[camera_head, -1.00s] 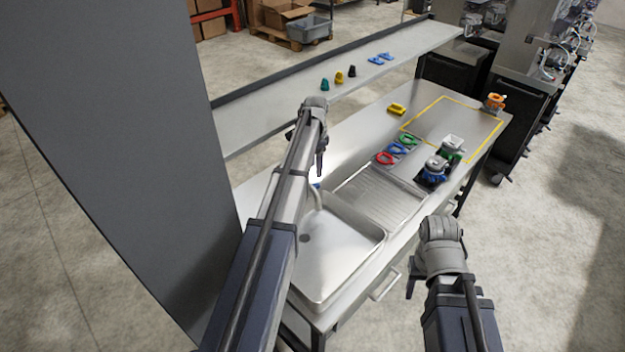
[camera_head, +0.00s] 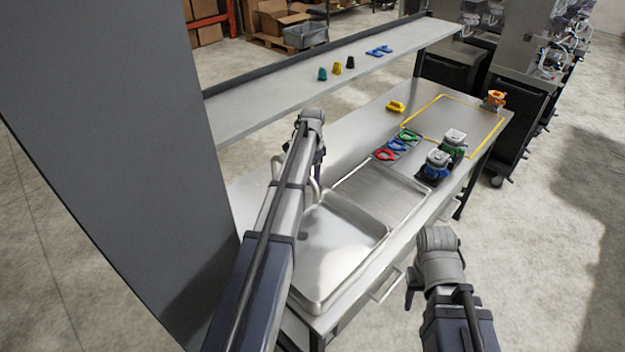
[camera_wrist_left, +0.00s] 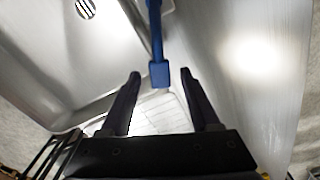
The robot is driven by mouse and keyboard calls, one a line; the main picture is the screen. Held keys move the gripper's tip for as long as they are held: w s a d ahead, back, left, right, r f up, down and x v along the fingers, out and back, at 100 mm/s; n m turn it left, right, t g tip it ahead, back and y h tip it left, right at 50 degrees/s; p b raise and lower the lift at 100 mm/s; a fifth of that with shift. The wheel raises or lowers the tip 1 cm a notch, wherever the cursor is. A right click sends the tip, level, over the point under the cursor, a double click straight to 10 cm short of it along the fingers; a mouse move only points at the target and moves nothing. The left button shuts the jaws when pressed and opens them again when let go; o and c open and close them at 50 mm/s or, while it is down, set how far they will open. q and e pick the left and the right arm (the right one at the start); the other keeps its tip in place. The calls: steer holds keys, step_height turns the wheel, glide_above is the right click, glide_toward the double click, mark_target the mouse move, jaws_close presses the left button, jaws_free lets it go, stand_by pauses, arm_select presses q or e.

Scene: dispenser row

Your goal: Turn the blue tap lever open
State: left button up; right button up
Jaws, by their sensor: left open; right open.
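The blue tap lever (camera_wrist_left: 158,72) shows in the left wrist view as a blue bar coming down from the top edge, ending in a wider block. My left gripper (camera_wrist_left: 160,78) is open, with one finger on each side of the lever's end and a visible gap on both sides. In the head view the left gripper (camera_head: 319,160) hangs over the back of the sink, by the metal tap (camera_head: 313,190); my arm hides much of the tap and I cannot make out the lever there. My right gripper (camera_head: 412,292) is open and empty, in front of the counter.
The sink basin (camera_head: 335,262) lies in the counter, with its drain (camera_wrist_left: 86,8) in the wrist view. Red, blue and green rings and two machines, blue (camera_head: 436,166) and green (camera_head: 453,142), stand further right. A shelf (camera_head: 290,98) runs behind. A tall grey panel (camera_head: 110,130) stands left.

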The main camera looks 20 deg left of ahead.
arm_select(q)
steer(key=shift+c, duration=0.3)
jaws_close()
stand_by(1.1)
